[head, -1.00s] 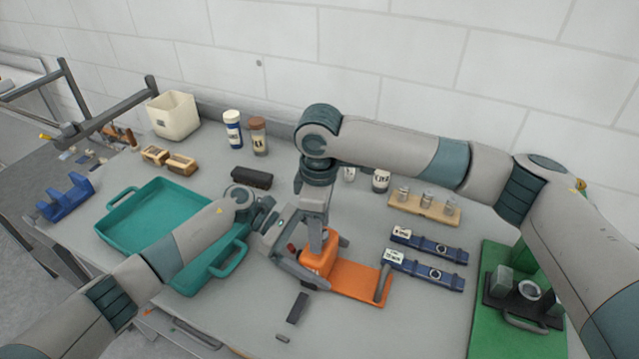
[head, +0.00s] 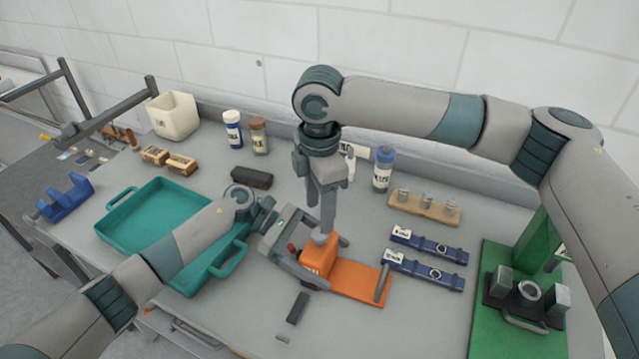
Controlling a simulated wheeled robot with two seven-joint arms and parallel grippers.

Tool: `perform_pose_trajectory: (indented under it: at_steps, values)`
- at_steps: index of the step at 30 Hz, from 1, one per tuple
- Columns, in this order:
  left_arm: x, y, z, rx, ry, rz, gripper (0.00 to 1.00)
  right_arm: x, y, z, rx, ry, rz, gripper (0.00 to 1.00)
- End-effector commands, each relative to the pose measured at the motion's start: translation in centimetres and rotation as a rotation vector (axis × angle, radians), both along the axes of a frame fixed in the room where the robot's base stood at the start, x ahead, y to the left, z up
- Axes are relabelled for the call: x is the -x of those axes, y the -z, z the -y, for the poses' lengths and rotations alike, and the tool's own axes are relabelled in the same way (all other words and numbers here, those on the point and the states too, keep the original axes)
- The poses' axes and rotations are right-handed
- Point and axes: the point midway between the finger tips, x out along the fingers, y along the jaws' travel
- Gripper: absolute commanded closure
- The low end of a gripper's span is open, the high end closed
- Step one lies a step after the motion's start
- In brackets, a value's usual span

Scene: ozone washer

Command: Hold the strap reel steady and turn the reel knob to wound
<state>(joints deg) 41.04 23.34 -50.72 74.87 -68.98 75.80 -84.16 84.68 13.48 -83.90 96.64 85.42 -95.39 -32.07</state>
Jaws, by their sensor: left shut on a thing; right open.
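The strap reel (head: 358,282) is orange with a grey frame and sits on the table in the middle of the head view. A grey knob (head: 322,238) shows on top of its orange block, and a small red part (head: 291,248) is at its left side. My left gripper (head: 279,236) is shut on the reel's grey frame at its left end; its fingertips are partly hidden. My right gripper (head: 326,218) points straight down just above the knob, open. Its fingers partly hide the knob, so I cannot tell whether they touch it.
A teal tray (head: 112,228) lies to the left, partly under my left arm. Two blue bars (head: 425,270) and a wooden block with metal pegs (head: 425,208) are at the right. A green stand (head: 490,335) is far right. Bottles (head: 383,170) stand at the back.

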Motion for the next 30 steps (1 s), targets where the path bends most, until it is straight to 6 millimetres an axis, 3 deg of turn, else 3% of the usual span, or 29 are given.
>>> perform_pose_trajectory:
  at_steps: [6, 12, 30]
  values:
    - [0.0, -0.1, 0.0, 0.001, 0.000, 0.000, 0.51, 0.0, -3.4, 0.0, -0.002, 0.001, 0.001, 0.51]
    - [0.0, -0.1, 0.0, 0.001, 0.000, 0.000, 0.51, 0.0, -5.1, 0.0, 0.000, 0.001, 0.001, 0.51]
    - [0.0, -0.1, 0.0, 0.001, 0.000, 0.000, 0.51, 0.0, -5.7, 0.0, 0.000, -0.019, 0.000, 0.50]
